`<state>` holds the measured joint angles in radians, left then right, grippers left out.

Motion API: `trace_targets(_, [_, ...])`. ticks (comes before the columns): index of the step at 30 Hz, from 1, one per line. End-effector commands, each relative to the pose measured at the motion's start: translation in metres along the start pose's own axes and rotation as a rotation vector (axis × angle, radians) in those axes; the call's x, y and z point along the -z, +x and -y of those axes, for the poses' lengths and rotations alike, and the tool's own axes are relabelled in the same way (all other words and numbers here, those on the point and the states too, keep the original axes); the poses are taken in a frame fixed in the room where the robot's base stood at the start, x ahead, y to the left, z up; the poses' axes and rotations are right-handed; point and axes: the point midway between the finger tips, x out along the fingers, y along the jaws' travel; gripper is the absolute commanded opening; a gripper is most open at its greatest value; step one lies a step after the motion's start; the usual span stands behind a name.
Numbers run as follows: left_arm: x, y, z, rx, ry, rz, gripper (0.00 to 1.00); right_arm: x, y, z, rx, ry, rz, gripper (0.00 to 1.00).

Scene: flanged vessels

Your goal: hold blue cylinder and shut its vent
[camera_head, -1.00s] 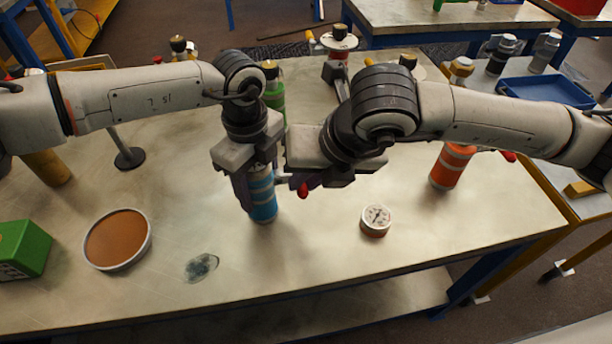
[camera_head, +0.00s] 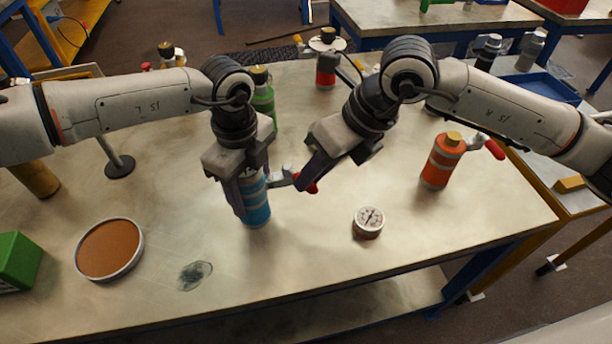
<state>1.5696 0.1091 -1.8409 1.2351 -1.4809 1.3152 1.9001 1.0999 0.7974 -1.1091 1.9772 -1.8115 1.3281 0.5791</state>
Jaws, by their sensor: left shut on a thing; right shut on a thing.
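The blue cylinder (camera_head: 256,208) stands upright on the table, with pale bands and its top hidden by my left gripper. My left gripper (camera_head: 252,196) reaches down from above and is shut around the cylinder's upper part. A grey vent valve (camera_head: 282,178) sticks out from the cylinder's right side, with a red-tipped handle (camera_head: 312,188). My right gripper (camera_head: 306,182) comes in tilted from the upper right and is shut on this handle. Its fingers hide part of the handle, so the handle's exact angle is hard to tell.
A green cylinder (camera_head: 264,98) stands close behind my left gripper. An orange cylinder (camera_head: 442,164) with a red-handled valve stands to the right. A round gauge (camera_head: 369,222) sits in front of my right gripper. A brown-topped round dish (camera_head: 108,249) and green box (camera_head: 18,260) are at left.

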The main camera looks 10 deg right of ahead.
Motion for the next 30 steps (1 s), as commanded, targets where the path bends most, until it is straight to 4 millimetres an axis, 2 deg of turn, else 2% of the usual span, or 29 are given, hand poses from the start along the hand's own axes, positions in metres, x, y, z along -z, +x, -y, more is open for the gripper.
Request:
trace_targets(15, [-0.001, 0.000, 0.000, 0.000, -0.001, 0.002, 0.09, -0.014, -0.003, 0.026, -0.180, -0.434, -0.127, 0.00])
trace_targets(30, [-0.001, 0.000, 0.000, -0.001, 0.000, 0.002, 0.09, -0.030, 0.000, 0.041, -0.328, -0.798, -0.233, 0.00])
